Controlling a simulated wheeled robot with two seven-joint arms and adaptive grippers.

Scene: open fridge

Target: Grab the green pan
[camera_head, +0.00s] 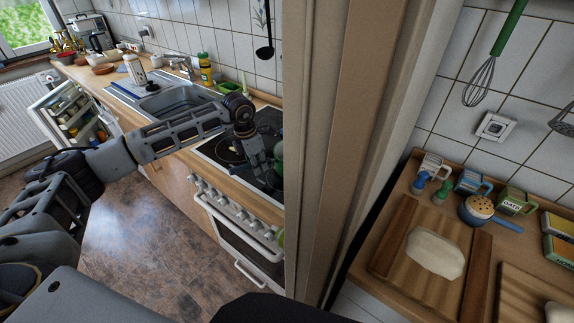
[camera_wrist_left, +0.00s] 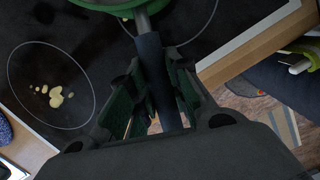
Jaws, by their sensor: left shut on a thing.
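The green pan (camera_wrist_left: 110,6) shows only in part at the top of the left wrist view, with its dark handle (camera_wrist_left: 151,62) running down toward me. My left gripper (camera_wrist_left: 155,100) is shut on this handle, with a finger on each side of it. In the head view my left gripper (camera_head: 264,176) reaches down over the black stove top (camera_head: 222,150). A bit of green (camera_head: 279,158) beside it, cut off by the wall edge, looks like the pan. The rest of the pan is hidden there. My right gripper is not in view.
A wall edge (camera_head: 335,150) stands just right of the stove and blocks the view. The oven front with knobs (camera_head: 235,208) lies below. The sink (camera_head: 178,100) is to the left. Pale yellow bits (camera_wrist_left: 56,97) lie on a hob ring. The floor (camera_head: 150,240) is clear.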

